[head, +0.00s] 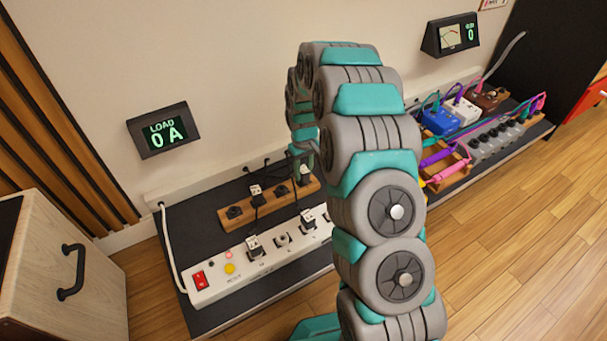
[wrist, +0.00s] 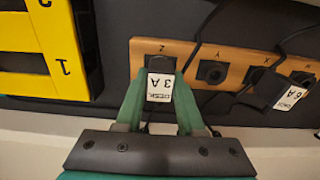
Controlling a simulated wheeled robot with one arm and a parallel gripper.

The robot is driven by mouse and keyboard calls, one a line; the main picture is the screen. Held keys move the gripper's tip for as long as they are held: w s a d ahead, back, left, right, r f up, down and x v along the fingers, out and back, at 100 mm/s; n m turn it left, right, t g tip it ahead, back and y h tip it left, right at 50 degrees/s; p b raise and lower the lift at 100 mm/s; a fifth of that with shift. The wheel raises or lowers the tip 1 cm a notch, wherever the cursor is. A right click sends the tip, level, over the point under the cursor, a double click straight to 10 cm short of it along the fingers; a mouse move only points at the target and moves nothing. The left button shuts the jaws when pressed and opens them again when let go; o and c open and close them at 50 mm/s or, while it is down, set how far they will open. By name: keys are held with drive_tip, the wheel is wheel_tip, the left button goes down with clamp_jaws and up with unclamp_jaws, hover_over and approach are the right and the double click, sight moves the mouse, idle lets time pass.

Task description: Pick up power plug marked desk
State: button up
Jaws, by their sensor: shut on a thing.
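The power plug marked DESK 3 A (wrist: 160,87) is between the two green fingers of my gripper (wrist: 160,100) in the wrist view, its label upside down. My gripper is shut on it. The plug is at the place marked Z on a wooden socket strip (wrist: 143,50); I cannot tell whether it is still seated. In the head view the plug (head: 305,171) shows at the right end of the wooden strip (head: 268,207), with my gripper (head: 301,155) over it, partly hidden by my arm.
Another plug, marked 6 A (wrist: 289,97), sits at X; socket Y (wrist: 212,73) is empty. A white power strip (head: 215,284) with plugs lies in front. A LOAD display (head: 164,130) reads 0 A. Black cables cross the strip.

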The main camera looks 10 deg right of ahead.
sight(303, 169)
clamp_jaws()
drive_tip(key=shift+r, duration=0.55)
wheel_tip(303, 169, up, 3)
drive_tip(key=shift+f+p, duration=0.1)
drive_tip(key=shift+p, duration=0.3)
drive_tip(key=s+d, duration=0.1)
drive_tip(key=s, duration=0.4)
drive_tip(key=s+d+p, duration=0.1)
drive_tip(key=s+d, duration=0.1)
drive_tip(key=s, duration=0.3)
drive_tip(key=s+d+r, duration=0.1)
drive_tip(key=s+d, duration=0.1)
drive_tip(key=s, duration=0.3)
drive_tip(key=shift+s, duration=0.15)
